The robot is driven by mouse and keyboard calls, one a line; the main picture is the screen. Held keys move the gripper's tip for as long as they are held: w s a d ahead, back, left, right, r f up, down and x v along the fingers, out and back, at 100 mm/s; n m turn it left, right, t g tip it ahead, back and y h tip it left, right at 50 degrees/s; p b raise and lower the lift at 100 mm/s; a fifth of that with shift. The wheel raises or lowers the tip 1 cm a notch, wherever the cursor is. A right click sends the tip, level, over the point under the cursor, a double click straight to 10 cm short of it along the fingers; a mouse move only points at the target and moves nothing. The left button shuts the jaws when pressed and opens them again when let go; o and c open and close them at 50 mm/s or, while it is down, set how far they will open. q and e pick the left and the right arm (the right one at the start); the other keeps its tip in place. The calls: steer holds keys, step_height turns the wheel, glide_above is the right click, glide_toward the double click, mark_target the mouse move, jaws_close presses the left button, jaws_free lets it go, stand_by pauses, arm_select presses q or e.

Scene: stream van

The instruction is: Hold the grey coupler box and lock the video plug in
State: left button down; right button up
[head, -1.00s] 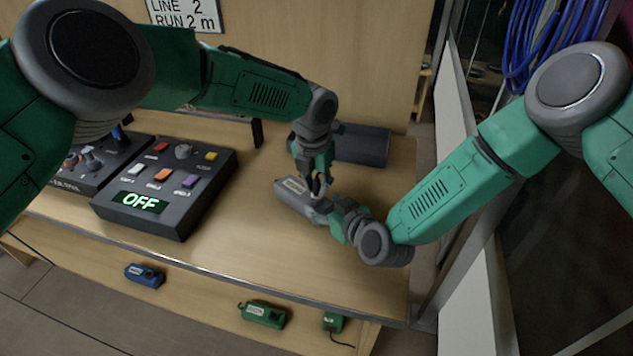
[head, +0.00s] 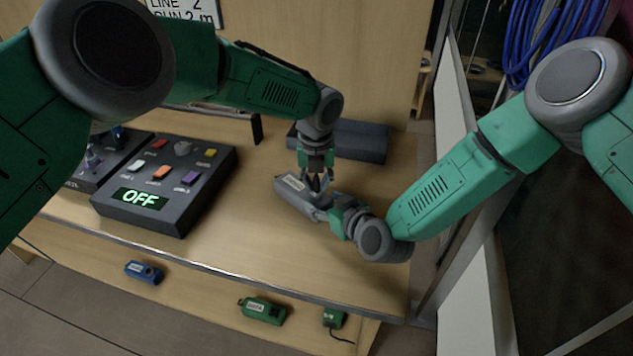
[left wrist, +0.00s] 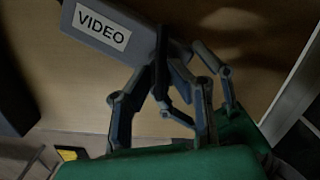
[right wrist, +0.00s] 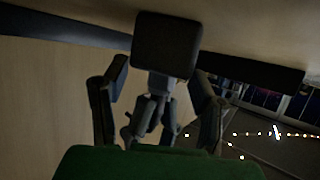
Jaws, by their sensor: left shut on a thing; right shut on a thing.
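The grey coupler box (head: 292,187) is long, with a white label, and shows at the right of the bench. In the left wrist view its label reads VIDEO (left wrist: 102,26). My left gripper (head: 317,184) comes down from above and is shut at the box's right end. My right gripper (head: 333,217) comes in from the right, in line with the box, and is shut on a narrow part, the video plug (right wrist: 162,88), at that end. The fingers hide most of the plug, and I cannot tell how deep it sits.
A dark control box (head: 165,190) with coloured buttons and an OFF display stands left. A dark grey block (head: 355,142) lies behind my grippers. Blue (head: 144,272) and green (head: 263,310) units sit below the front edge. The bench front is clear. Blue cables (head: 535,40) hang upper right.

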arm_select(q)
steer(key=shift+n, duration=0.6)
steer(key=shift+n+y, duration=0.3)
steer(key=shift+n, duration=1.1)
steer(key=c, duration=1.4)
jaws_free()
step_height(320, 180, up, 12)
steer(key=s, duration=0.1)
steer(key=shift+d, duration=0.3)
